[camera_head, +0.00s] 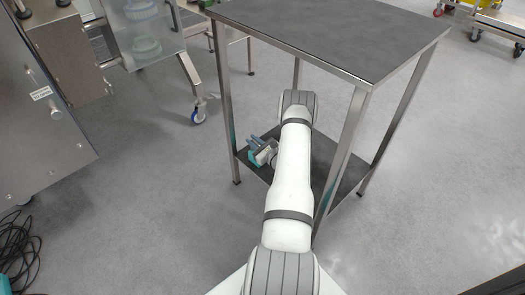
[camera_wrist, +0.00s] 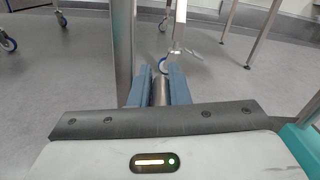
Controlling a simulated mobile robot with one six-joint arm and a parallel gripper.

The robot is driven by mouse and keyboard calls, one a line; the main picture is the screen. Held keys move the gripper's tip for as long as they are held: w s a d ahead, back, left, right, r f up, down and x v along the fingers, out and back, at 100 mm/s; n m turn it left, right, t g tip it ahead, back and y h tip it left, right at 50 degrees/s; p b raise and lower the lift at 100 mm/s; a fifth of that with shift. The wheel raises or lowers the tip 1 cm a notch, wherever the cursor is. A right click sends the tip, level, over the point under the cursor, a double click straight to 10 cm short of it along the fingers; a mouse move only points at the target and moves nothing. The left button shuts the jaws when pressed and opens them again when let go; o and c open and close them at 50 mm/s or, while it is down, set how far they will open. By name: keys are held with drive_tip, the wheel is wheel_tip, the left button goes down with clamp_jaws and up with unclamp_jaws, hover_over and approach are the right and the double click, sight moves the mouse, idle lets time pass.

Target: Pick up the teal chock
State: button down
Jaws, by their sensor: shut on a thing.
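My gripper (camera_head: 254,142) reaches in under the table top, low over the left part of the lower shelf. In the wrist view its two blue-grey fingers (camera_wrist: 160,86) are closed on a shiny grey metal cylinder (camera_wrist: 160,92). A teal piece (camera_wrist: 303,142) shows at the lower right edge of the wrist view, beside the gripper body and outside the fingers. Small teal patches (camera_head: 252,158) also show beside the gripper in the head view. I cannot tell whether this teal is the chock or part of my own wrist. My arm hides part of the shelf.
The dark-topped metal table (camera_head: 340,32) stands over my arm, with legs close on both sides and a lower shelf (camera_head: 345,176). A steel machine (camera_head: 40,110) stands at left, with cables (camera_head: 20,250) on the floor. A wheeled frame (camera_head: 190,75) stands behind. Floor at right is clear.

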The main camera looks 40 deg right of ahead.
drive_tip(key=shift+r, duration=0.15)
drive_tip(key=shift+r, duration=0.3)
wheel_tip(320, 180, up, 3)
drive_tip(key=shift+r+p, duration=0.15)
drive_tip(key=shift+p, duration=1)
drive_tip(key=s+a+p, duration=0.1)
drive_tip(key=a+p, duration=0.3)
drive_tip(key=a, duration=1.4)
drive_tip(key=shift+s+f, duration=0.2)
drive_tip(key=shift+f, duration=0.15)
drive_tip(key=c, duration=2)
unclamp_jaws()
drive_tip(key=shift+d, duration=0.1)
clamp_jaws()
